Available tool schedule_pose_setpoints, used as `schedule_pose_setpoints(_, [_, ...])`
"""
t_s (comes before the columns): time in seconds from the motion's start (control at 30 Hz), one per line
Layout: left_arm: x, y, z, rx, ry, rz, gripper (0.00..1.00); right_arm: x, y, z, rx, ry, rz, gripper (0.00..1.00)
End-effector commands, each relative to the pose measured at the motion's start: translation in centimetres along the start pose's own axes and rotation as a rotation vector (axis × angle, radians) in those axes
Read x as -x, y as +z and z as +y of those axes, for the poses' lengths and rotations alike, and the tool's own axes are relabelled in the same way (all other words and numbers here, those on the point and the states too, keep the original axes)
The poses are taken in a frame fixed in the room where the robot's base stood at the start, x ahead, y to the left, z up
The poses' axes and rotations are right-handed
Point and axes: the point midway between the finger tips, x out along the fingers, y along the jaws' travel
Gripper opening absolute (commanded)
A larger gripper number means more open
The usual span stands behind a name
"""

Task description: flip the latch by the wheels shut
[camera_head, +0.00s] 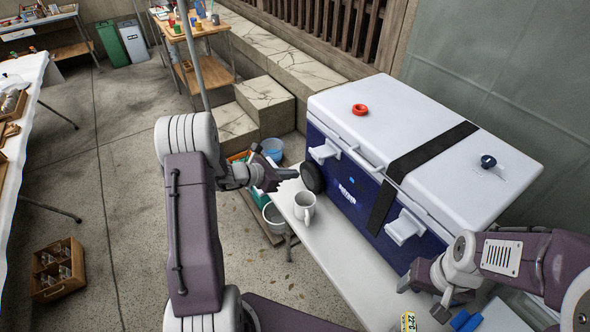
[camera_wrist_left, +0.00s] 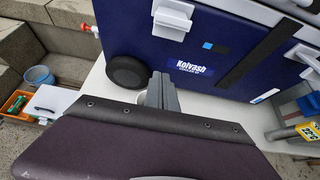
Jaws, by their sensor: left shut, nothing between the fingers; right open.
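The blue cooler (camera_head: 352,188) with a white lid (camera_head: 425,125) stands on a white table. The white latch by the wheels (camera_head: 324,152) is on its front near the left end, above a black wheel (camera_head: 313,178). This latch sticks out from the front face; it also shows at the top of the left wrist view (camera_wrist_left: 173,17). A second white latch (camera_head: 404,228) sticks out farther right. My left gripper (camera_head: 287,174) is shut and empty, left of the wheel and below the latch, apart from it. My right gripper (camera_head: 422,297) is open near the cooler's right end.
A white mug (camera_head: 305,206) stands on the table (camera_head: 345,258) close to my left gripper. A black strap (camera_head: 425,155) crosses the cooler. A red ring (camera_head: 360,109) lies on the lid. Blue and yellow items lie near my right gripper.

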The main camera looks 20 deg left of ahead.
Motion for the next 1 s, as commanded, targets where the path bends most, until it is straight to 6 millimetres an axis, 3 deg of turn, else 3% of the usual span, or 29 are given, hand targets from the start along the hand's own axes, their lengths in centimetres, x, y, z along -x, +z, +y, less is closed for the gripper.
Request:
schedule_pose_setpoints(0.33, [-7.6,0.0,-0.2,-0.001,-0.004,0.001,0.00,0.5,-0.1,0.0,0.000,0.000,0.000,0.66])
schedule_pose_setpoints(0.4, [-6.8,1.8,0.0,-0.003,0.001,-0.001,0.00,1.5,-0.1,0.0,0.000,0.000,0.000,0.66])
schedule_pose_setpoints(0.6, [-6.2,3.6,-0.1,-0.002,-0.001,0.000,0.00,2.3,-0.2,0.0,0.000,0.000,0.000,0.66])
schedule_pose_setpoints(1.0, [-6.1,3.8,-0.1,-0.001,-0.001,0.001,0.00,2.3,-0.2,0.0,0.000,0.000,0.000,0.66])
